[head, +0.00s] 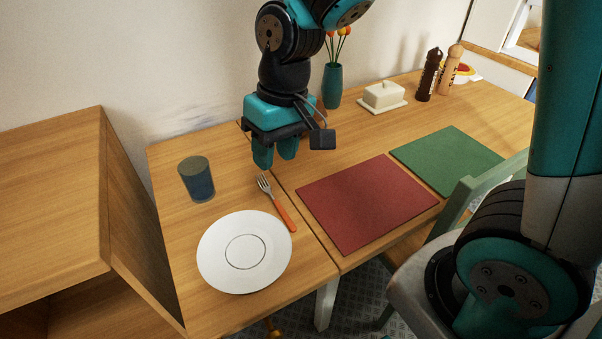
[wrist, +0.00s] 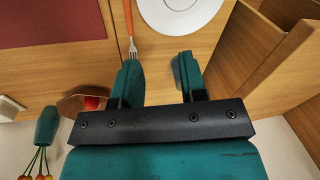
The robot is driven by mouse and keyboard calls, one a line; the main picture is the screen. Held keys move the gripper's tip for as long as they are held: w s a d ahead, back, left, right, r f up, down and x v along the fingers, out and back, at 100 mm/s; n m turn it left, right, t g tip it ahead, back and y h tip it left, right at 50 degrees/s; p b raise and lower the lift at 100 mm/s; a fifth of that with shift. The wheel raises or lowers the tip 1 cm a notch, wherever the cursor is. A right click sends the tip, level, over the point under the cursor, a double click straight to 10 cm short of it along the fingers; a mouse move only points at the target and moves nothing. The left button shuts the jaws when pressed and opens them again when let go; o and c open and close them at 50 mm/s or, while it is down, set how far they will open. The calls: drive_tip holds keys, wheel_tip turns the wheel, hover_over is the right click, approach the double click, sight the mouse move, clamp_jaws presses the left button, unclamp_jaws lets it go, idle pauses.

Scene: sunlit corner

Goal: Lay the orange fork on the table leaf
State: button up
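The orange fork (head: 277,203), with metal tines and an orange handle, lies flat on the left table section, which looks like the table leaf (head: 225,310). It is just right of the white plate and left of the seam. In the wrist view the fork (wrist: 130,22) lies beyond the left finger, beside the plate. My gripper (head: 276,155) hangs fingers-down above the table near the seam, past the tine end of the fork. In the wrist view its fingers (wrist: 158,60) are apart with bare wood showing between them. It holds nothing.
A white plate (head: 218,265) and a blue glass (head: 197,181) stand on the leaf. Red (head: 365,205) and green (head: 447,160) mats, a butter dish (head: 384,95), a teal vase (head: 332,86) and two mills (head: 430,75) are further right. A wooden cabinet (head: 50,190) borders the left; a green chair (head: 480,185) stands in front.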

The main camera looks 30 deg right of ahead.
drive_tip(key=s+a+r+n+y, duration=0.2)
drive_tip(key=s+r+n, duration=0.2)
drive_tip(key=s, duration=1)
wheel_tip(320, 180, up, 2)
drive_tip(key=shift+r, duration=0.2)
